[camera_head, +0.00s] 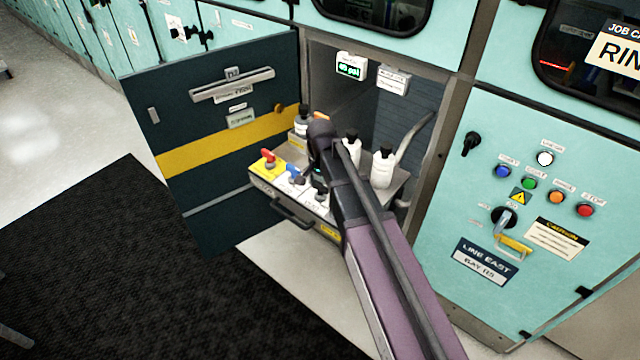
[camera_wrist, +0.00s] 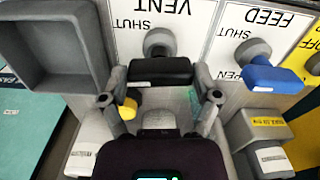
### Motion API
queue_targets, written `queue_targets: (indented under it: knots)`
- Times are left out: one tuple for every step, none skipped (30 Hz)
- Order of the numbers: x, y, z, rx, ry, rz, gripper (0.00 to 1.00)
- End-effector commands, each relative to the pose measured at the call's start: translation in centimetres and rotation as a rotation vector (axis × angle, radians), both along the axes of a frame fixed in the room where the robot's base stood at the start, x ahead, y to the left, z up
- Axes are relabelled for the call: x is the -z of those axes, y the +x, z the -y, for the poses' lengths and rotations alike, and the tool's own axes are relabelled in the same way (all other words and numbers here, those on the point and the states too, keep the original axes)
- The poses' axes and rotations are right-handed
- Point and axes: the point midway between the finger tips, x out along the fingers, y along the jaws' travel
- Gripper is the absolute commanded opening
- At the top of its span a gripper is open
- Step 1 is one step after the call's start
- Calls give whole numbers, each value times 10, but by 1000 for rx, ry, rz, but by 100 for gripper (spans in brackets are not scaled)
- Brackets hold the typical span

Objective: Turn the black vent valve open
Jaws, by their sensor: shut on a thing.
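The black vent valve (camera_wrist: 158,70) is in the wrist view below an upside-down VENT label (camera_wrist: 160,8). Its handle lies crosswise in the picture, in front of a grey round stem. My gripper (camera_wrist: 160,84) has one finger at each end of this handle and is shut on it. A SHUT mark shows near the stem; any OPEN mark for this valve is hidden. In the head view, my arm covers most of the gripper and the valve.
The blue FEED valve (camera_wrist: 268,75) is close to the right in the wrist view. White bottles (camera_head: 382,168) stand behind the valves. A dark open door (camera_head: 215,155) bounds the left, and a drawer handle (camera_head: 292,215) sticks out in front.

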Motion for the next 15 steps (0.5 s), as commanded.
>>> queue_targets:
  knots:
    - [0,2,-1,-28,2,4,32]
    - [0,2,-1,-48,2,4,32]
    - [0,2,-1,-77,2,4,32]
    - [0,2,-1,-101,2,4,32]
    - [0,2,-1,-125,2,5,32]
    - [0,2,-1,-158,2,5,32]
    - [0,2,-1,-184,2,5,32]
    - [0,2,-1,-210,2,5,32]
    - [0,2,-1,-247,2,5,32]
    - [0,2,-1,-275,2,5,32]
    - [0,2,-1,-304,1,4,32]
    - [0,2,0,-342,1,5,32]
    - [0,2,0,-370,1,5,32]
    - [0,2,0,-399,1,5,32]
    - [0,2,0,-437,1,5,32]
